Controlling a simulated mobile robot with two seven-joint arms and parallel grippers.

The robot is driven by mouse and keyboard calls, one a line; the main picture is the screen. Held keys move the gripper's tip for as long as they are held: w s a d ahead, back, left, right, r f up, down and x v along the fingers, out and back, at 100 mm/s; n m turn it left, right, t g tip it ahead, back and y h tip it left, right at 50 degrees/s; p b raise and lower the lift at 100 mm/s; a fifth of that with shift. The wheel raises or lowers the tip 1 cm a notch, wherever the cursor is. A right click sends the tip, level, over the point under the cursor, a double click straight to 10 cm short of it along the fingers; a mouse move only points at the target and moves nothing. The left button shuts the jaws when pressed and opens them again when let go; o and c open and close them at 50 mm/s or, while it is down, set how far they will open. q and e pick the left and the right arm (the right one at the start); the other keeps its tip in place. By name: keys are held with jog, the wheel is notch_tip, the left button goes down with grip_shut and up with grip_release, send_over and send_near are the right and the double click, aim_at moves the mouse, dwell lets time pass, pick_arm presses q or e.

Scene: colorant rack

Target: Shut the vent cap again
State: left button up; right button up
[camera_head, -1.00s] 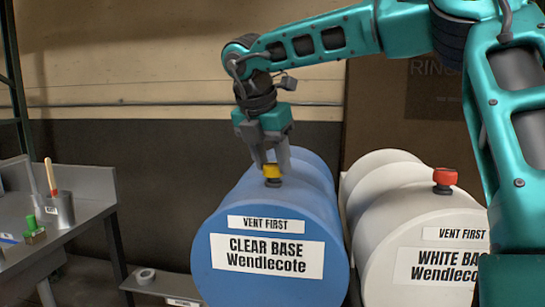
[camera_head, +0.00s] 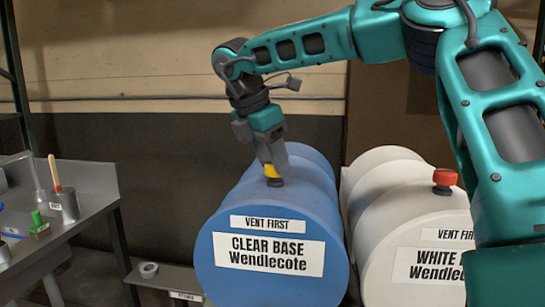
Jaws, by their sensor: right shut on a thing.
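The yellow vent cap (camera_head: 271,171) sits on its dark neck on top of the blue drum (camera_head: 230,205) labelled "CLEAR BASE Wendlecote". My right gripper (camera_head: 272,167) reaches down from above, tilted, and is shut on the yellow cap. The fingers hide part of the cap, so I cannot tell whether it is turned shut or open. My left gripper is not in view.
A white drum (camera_head: 385,200) with a red cap (camera_head: 445,179) stands to the right of the blue drum. A metal bench (camera_head: 95,205) with a grey pot (camera_head: 66,208) is at the left. A low shelf (camera_head: 180,280) holds a roll of tape (camera_head: 149,270).

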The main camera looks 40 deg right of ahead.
jog(key=o, duration=1)
jog(key=shift+o, duration=0.2)
jog(key=p+v, duration=0.4)
jog(key=v, duration=0.9)
jog(key=shift+d, duration=0.1)
